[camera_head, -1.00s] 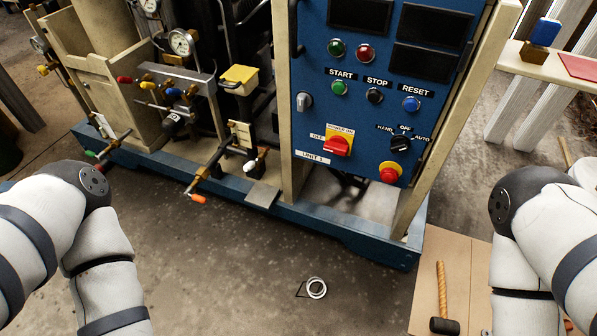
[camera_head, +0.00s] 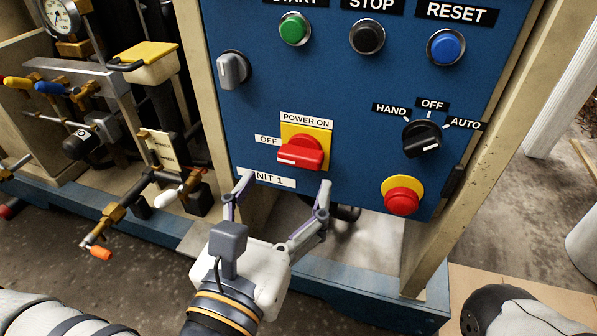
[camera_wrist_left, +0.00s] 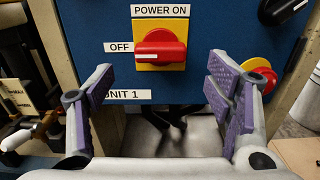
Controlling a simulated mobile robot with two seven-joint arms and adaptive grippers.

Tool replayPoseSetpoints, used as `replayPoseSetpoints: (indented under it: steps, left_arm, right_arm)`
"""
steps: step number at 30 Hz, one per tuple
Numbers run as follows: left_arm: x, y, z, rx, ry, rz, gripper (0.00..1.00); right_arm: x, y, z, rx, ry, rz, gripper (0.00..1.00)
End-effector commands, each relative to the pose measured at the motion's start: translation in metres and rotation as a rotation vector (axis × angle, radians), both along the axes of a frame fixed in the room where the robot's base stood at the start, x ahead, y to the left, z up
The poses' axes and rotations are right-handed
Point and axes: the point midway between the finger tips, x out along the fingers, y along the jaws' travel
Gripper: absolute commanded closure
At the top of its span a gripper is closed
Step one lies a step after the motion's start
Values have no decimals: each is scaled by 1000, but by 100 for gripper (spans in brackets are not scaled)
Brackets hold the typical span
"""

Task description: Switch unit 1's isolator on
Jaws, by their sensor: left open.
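Unit 1's isolator (camera_head: 301,153) is a red rotary handle on a yellow plate on the blue panel. It also shows in the left wrist view (camera_wrist_left: 161,47). The handle lies about level, its white mark at the left end beside the OFF label (camera_head: 267,140). The POWER ON label (camera_head: 306,120) is above it. My left gripper (camera_head: 285,183) is open and empty just below the isolator, its fingers spread wider than the handle. In the left wrist view the gripper (camera_wrist_left: 163,70) frames the handle from below. The UNIT 1 label (camera_wrist_left: 127,97) is partly covered. My right gripper is out of view.
A grey knob (camera_head: 233,70) is up and left of the isolator. A black HAND/OFF/AUTO selector (camera_head: 421,139) and a red emergency button (camera_head: 402,196) are to the right. START, STOP and RESET buttons are above. Pipes and valves with an orange-tipped lever (camera_head: 100,253) stand left.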

Motion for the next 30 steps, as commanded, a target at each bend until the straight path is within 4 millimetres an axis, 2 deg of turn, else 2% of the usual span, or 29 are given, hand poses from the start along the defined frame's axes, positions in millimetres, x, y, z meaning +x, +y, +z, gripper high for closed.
replayPoseSetpoints:
  steps: [3,7,11,17,18,24,30]
  left_arm:
    - [27,-8,0,-1,-3,1,27]
    - [46,-15,1,-2,-2,-1,27]
    - [54,-18,2,0,-1,-1,27]
    - [55,-18,3,0,-1,-2,27]
    - [55,-18,3,0,-1,-2,29]
    - [54,-18,2,0,0,-2,74]
    - [54,-18,2,4,-2,-1,75]
  right_arm:
    - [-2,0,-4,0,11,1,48]
    - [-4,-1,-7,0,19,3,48]
    - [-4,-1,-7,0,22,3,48]
    - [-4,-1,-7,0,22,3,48]
    - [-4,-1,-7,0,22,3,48]
    - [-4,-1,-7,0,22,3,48]
    - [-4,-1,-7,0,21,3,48]
